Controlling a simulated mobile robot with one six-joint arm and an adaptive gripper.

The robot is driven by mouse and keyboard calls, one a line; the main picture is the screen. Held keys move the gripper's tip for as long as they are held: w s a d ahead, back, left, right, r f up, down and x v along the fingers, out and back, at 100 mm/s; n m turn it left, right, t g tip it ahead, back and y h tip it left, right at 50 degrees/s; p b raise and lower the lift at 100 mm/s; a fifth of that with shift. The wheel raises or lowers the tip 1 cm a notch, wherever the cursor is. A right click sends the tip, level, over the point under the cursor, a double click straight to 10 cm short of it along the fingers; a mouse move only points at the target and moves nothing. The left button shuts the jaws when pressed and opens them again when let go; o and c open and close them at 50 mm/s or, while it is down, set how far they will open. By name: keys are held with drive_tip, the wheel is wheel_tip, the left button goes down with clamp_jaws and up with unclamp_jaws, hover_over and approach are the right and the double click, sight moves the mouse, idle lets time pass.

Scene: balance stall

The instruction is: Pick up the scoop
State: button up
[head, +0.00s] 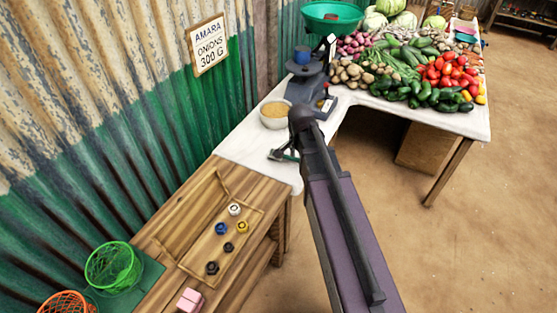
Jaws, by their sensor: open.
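I cannot make out a scoop for certain in the head view. A pale bowl (275,122) with tan, grain-like contents stands on the white-covered counter beside the scale. My arm reaches up from the bottom of the picture and hides part of the counter. My gripper (279,154) is small and dark, over the white cloth just in front of the bowl, left of my arm. Its jaws are open, and I see nothing held in them.
A blue-grey scale (308,88) with a green pan (332,18) stands behind the bowl. Vegetables cover the far table. A wooden tray (190,262) with several small weights sits at the near left, by a green basket (113,268). A corrugated wall (110,150) borders the left.

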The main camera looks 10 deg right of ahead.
sight(290, 157)
drive_tip(key=w+f+m+b, duration=0.2)
drive_tip(key=w+m, duration=0.4)
drive_tip(key=w, duration=0.1)
drive_tip(key=w+a+f+m+t+b, duration=0.1)
drive_tip(key=w+f+m+b, duration=0.1)
drive_tip(key=w+m, duration=0.5)
drive_tip(key=shift+w+a+m+h, duration=0.3)
drive_tip(key=shift+w, duration=0.3)
drive_tip(key=f+b, duration=0.2)
drive_tip(key=w+f+b, duration=0.1)
drive_tip(key=f+b, duration=0.2)
drive_tip(key=d+f+b, duration=0.1)
drive_tip(key=f+b, duration=0.2)
drive_tip(key=shift+w+f, duration=0.2)
drive_tip(key=shift+f, duration=0.05)
drive_tip(key=shift+f+b, duration=0.1)
drive_tip(key=shift+b, duration=0.2)
drive_tip(key=f+b, duration=0.3)
drive_tip(key=shift+d+f, duration=0.15)
drive_tip(key=shift+d, duration=0.1)
drive_tip(key=shift+w+d+f+b, duration=0.1)
drive_tip(key=shift+w+f+b, duration=0.15)
drive_tip(key=shift+f+b, duration=0.65)
drive_tip(key=shift+r, duration=0.1)
clamp_jaws()
